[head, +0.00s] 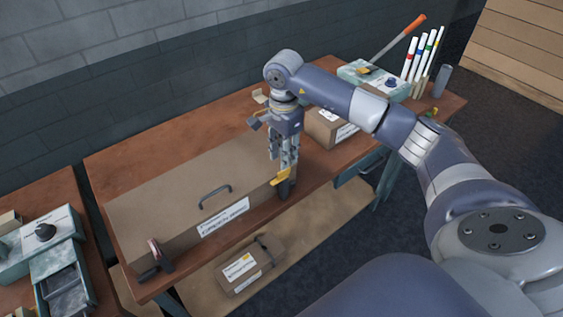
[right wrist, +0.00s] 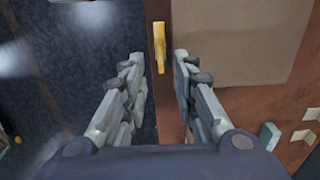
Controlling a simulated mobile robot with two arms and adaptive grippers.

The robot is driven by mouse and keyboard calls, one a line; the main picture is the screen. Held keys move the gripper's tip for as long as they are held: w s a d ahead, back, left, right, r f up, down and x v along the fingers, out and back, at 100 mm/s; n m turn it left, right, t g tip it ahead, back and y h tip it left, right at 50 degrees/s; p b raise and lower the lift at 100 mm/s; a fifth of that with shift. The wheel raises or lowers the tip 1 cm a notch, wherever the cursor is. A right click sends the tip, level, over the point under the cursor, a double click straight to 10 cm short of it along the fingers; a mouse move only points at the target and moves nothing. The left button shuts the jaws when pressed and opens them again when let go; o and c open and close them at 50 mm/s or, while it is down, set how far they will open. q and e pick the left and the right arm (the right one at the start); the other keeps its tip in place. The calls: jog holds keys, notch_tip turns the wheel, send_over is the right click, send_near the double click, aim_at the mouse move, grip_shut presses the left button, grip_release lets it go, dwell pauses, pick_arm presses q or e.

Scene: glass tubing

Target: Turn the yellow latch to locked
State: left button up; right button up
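The yellow latch (head: 281,178) is at the near right corner of a large flat brown box (head: 150,210), just above a dark upright piece. In the right wrist view the latch (right wrist: 159,46) is a narrow yellow bar, pointing up and down in the picture. My right gripper (head: 285,160) points down over that corner. In the right wrist view my right gripper (right wrist: 158,65) is open, with one finger on each side of the latch and a gap to both. The fingertips partly hide the latch in the head view. My left gripper is not in view.
The box has a grey handle (head: 214,193) on top and a dark clamp (head: 155,258) at its near left. A smaller carton (head: 328,127) stands right of my gripper. White markers (head: 419,55) stand at the far right. Another carton (head: 248,268) lies below the bench.

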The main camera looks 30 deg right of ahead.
aim_at(280, 176)
notch_tip(280, 176, down, 6)
jog(key=shift+r+p, duration=0.15)
jog(key=shift+p, duration=0.55)
jog(key=shift+w, duration=0.1)
grip_shut()
